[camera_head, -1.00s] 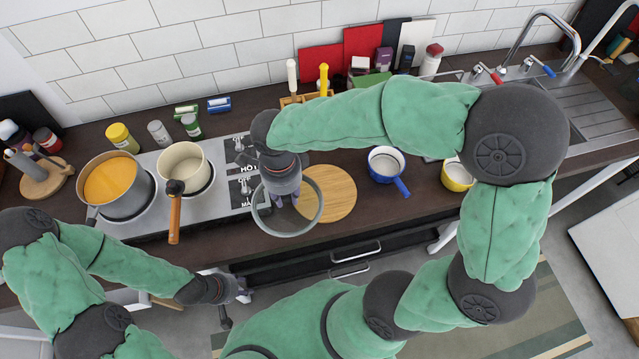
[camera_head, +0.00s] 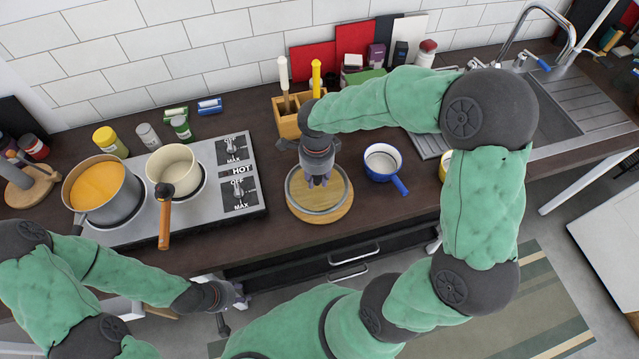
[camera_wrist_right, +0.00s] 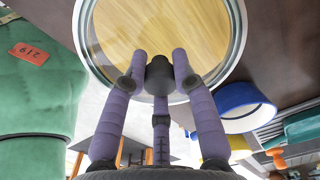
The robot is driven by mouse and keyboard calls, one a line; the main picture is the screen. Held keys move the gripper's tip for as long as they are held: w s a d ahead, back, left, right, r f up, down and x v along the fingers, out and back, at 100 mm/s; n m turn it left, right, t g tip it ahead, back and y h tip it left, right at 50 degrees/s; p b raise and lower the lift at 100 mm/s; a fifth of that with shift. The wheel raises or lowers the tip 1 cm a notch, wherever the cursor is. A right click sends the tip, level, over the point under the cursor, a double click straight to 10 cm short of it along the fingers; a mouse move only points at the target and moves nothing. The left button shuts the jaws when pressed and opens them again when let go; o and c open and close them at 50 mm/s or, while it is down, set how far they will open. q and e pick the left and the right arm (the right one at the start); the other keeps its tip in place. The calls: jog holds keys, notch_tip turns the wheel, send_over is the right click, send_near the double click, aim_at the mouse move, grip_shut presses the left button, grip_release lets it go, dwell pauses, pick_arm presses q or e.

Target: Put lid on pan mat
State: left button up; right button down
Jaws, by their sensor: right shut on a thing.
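The glass lid (camera_head: 292,190) has a clear disc, a grey rim and a dark knob. It is over the round wooden pan mat (camera_head: 338,214), nearly centred; I cannot tell whether it touches the mat. My right gripper (camera_head: 316,181) points down from above and is shut on the lid's knob. In the right wrist view, the gripper (camera_wrist_right: 160,75) closes around the dark knob, and the mat (camera_wrist_right: 150,25) shows through the glass of the lid (camera_wrist_right: 238,40). My left gripper (camera_head: 236,294) is low in front of the counter, apart from the lid; its fingers are too small to judge.
A blue pan (camera_head: 384,162) stands just right of the mat, its handle toward the front. A wooden utensil box (camera_head: 288,122) is behind. The stove (camera_head: 228,178) to the left bears a pot of orange soup (camera_head: 97,185) and a cream saucepan (camera_head: 174,168).

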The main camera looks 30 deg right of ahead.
aim_at(320, 182)
jog(key=shift+w+d+f, duration=0.1)
jog(key=shift+d+f, duration=0.2)
jog(key=shift+f, duration=0.1)
jog(key=f, duration=0.1)
jog(key=f+b, duration=0.1)
jog(key=f, duration=0.1)
jog(key=shift+w+d+f, duration=0.1)
jog(key=shift+d+f, duration=0.1)
jog(key=shift+f, duration=0.05)
jog(key=shift+f, duration=0.1)
jog(key=c, duration=1)
grip_release()
jog(key=shift+r, duration=0.35)
notch_tip(320, 182, up, 12)
jog(key=p, duration=0.3)
jog(key=shift+f, duration=0.2)
